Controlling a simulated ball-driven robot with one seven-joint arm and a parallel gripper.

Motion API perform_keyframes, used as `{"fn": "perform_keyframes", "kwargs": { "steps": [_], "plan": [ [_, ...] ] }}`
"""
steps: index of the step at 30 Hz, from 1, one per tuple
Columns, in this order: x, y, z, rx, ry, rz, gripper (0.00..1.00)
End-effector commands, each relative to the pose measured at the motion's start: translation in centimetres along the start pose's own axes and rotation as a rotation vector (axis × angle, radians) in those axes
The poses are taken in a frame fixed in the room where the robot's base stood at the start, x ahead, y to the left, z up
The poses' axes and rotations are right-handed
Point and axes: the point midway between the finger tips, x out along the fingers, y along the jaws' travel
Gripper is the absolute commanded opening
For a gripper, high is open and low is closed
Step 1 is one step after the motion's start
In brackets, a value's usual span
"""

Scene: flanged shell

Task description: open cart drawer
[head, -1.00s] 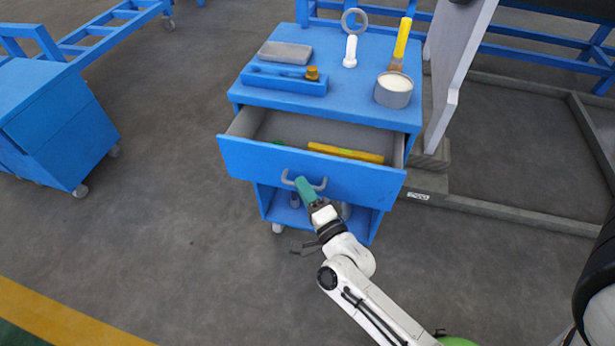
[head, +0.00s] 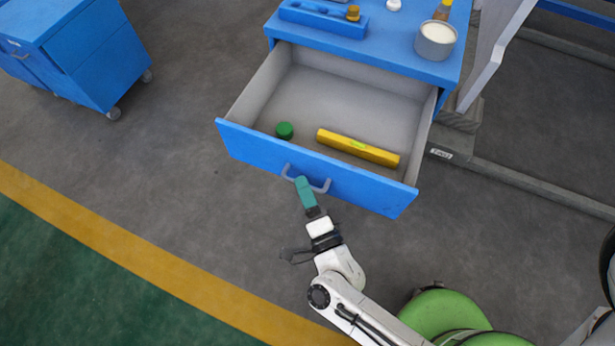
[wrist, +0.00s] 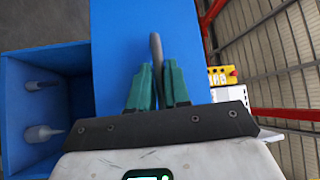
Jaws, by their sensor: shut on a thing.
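The blue cart (head: 455,68) stands at the top middle of the head view. Its drawer (head: 240,143) is pulled far out, and the grey inside shows. A grey bar handle (head: 322,187) is on the drawer's blue front. My gripper (head: 303,182) has teal fingers and is shut on the handle. In the wrist view the handle (wrist: 156,50) runs between the two fingers (wrist: 156,82), against the blue drawer front (wrist: 120,35). In the drawer lie a yellow spirit level (head: 357,148) and a green round cap (head: 284,130).
On the cart top are a blue tray (head: 322,20) and a round tin with white contents (head: 435,42). Another blue cart (head: 80,50) stands at the left. The grey floor before the drawer is clear up to a yellow line (head: 130,248).

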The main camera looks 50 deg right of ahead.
Motion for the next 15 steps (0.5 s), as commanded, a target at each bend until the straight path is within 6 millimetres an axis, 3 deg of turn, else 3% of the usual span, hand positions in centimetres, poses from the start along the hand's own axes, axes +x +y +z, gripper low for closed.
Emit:
{"fn": "perform_keyframes", "kwargs": {
  "steps": [9, 10, 15],
  "plan": [
    [-0.11, 0.15, 0.03, 0.0, -0.001, 0.004, 0.0],
    [-0.1, 0.15, 0.03, 0.0, -0.001, 0.004, 0.2],
    [-0.06, 0.1, 0.01, 0.0, -0.001, 0.002, 0.36]
  ]
}}
